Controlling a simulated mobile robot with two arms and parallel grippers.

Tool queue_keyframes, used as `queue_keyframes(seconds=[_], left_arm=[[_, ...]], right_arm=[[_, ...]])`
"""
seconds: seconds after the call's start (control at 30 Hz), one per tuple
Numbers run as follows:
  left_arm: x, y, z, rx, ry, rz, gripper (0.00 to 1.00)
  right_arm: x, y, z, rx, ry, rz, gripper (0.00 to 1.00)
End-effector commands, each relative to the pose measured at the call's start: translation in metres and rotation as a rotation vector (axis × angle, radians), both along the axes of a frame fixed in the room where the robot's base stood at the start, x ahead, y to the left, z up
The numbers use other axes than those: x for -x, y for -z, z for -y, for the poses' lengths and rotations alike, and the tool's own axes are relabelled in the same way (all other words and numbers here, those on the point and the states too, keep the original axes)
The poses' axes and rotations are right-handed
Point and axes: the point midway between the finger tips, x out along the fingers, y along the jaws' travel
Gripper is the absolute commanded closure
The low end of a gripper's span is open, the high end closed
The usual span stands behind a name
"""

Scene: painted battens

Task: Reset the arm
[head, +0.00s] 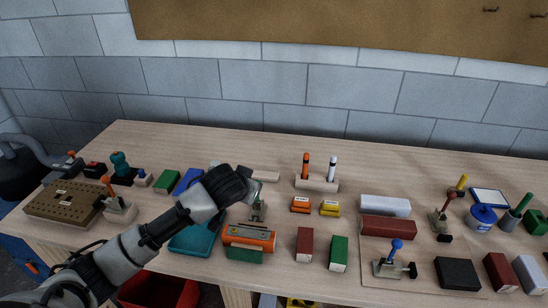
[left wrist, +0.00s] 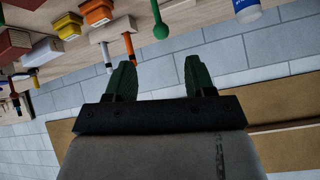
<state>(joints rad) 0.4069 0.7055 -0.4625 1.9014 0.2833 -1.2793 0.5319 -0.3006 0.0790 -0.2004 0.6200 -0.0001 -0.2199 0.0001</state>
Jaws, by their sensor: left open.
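My left arm (head: 140,242) comes in from the lower left of the head view and reaches over the workbench (head: 350,160). My right arm and gripper are not in view.
A teal tray (head: 195,240) and an orange tool (head: 250,236) lie below the gripper. Painted blocks, such as a red one (head: 388,228) and a green one (head: 338,252), stand to the right. A marker holder (head: 317,184) is at the back. Bare wood runs along the wall.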

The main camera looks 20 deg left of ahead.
Motion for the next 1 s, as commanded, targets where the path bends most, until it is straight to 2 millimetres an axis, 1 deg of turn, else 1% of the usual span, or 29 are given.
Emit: queue_keyframes(seconds=[0.17, 0.27, 0.37, 0.4, 0.47, 0.5, 0.57, 0.6, 0.7, 0.8, 1.0], left_arm=[[0.003, 0.004, 0.003, 0.001, 0.006, -0.007, 0.46], [0.019, 0.02, 0.018, 0.011, 0.035, -0.04, 0.46], [0.055, 0.047, 0.045, 0.026, 0.086, -0.102, 0.46], [0.074, 0.059, 0.056, 0.034, 0.108, -0.132, 0.46], [0.105, 0.074, 0.071, 0.048, 0.136, -0.178, 0.46], [0.126, 0.082, 0.079, 0.057, 0.149, -0.209, 0.46], [0.154, 0.091, 0.087, 0.067, 0.161, -0.25, 0.46], [0.17, 0.094, 0.09, 0.071, 0.164, -0.274, 0.46], [0.205, 0.101, 0.095, 0.08, 0.167, -0.327, 0.46], [0.232, 0.104, 0.096, 0.088, 0.163, -0.371, 0.46], [0.278, 0.106, 0.095, 0.095, 0.146, -0.448, 0.46]], right_arm=[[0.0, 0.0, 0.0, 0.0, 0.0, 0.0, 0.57], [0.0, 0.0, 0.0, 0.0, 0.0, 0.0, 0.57], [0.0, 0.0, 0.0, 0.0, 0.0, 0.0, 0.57], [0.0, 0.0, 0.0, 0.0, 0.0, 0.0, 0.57], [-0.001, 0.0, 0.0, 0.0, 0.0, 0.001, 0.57], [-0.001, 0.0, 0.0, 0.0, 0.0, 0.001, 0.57], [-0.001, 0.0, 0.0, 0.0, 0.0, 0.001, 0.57], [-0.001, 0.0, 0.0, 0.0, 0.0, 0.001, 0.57], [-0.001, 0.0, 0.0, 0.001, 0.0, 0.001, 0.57], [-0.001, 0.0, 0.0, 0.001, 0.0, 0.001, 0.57], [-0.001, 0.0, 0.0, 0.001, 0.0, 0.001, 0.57]])
